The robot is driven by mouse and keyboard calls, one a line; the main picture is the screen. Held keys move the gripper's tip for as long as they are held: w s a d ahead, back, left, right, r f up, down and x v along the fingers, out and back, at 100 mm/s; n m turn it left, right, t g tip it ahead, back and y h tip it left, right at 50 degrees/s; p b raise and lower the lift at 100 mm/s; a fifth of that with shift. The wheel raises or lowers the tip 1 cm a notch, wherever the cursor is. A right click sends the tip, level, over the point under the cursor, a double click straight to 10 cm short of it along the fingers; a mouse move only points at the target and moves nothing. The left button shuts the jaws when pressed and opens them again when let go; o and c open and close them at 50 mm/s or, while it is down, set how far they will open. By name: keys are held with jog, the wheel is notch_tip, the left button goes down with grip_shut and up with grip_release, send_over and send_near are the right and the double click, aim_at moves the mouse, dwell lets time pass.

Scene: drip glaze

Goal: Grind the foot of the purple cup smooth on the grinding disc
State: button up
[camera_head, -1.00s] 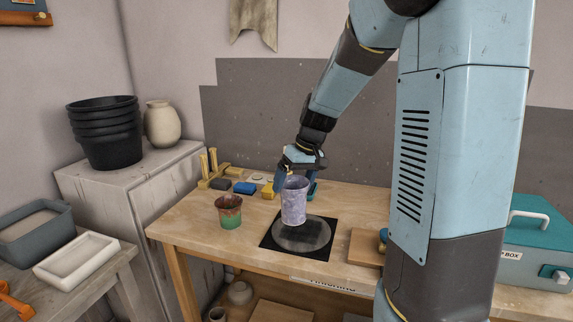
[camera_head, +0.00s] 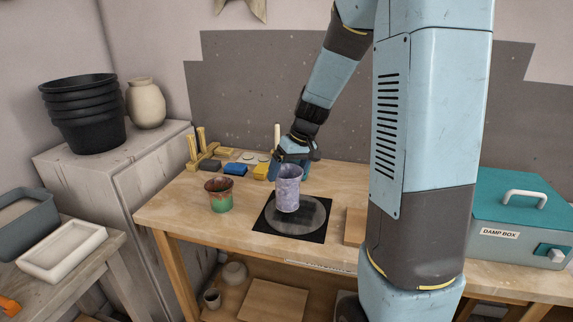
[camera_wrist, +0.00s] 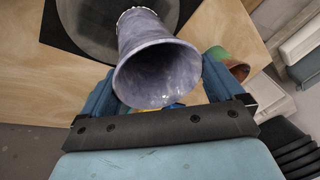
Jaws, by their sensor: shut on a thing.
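The purple cup (camera_head: 288,190) is upright over the grinding disc (camera_head: 313,217), a round grey disc on a black square mat. In the wrist view the cup (camera_wrist: 158,75) shows its open mouth toward the camera, with its far end over the disc (camera_wrist: 85,25). My gripper (camera_head: 292,165) is shut on the cup from behind; its blue fingers (camera_wrist: 158,85) lie on either side of the cup. I cannot tell whether the foot touches the disc.
A red and green cup (camera_head: 219,196) stands left of the mat. Sponges (camera_head: 236,169) and wooden tools (camera_head: 203,150) lie at the back left. A wooden board (camera_head: 355,228) lies to the right. A teal damp box (camera_head: 520,215) stands at far right.

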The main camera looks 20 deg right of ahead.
jog(key=shift+s+d+f, duration=0.1)
jog(key=shift+s+d, duration=0.4)
jog(key=shift+d, duration=0.35)
jog(key=shift+s+d, duration=0.5)
jog(key=shift+d, duration=0.35)
jog(key=shift+s+d+f, duration=0.1)
jog(key=shift+s+d, duration=0.4)
jog(key=shift+d, duration=0.35)
jog(key=shift+f, duration=0.8)
jog(key=shift+w+a+r, duration=0.1)
jog(key=shift+w+a, duration=0.45)
jog(key=shift+a, duration=0.25)
jog(key=shift+w+a, duration=0.6)
jog(key=shift+a, duration=0.25)
jog(key=shift+w+a+r, duration=0.1)
jog(key=shift+w+a, duration=0.45)
jog(key=shift+a, duration=0.25)
jog(key=shift+w+a+f, duration=0.1)
jog(key=shift+w+a, duration=0.3)
jog(key=shift+a, duration=0.1)
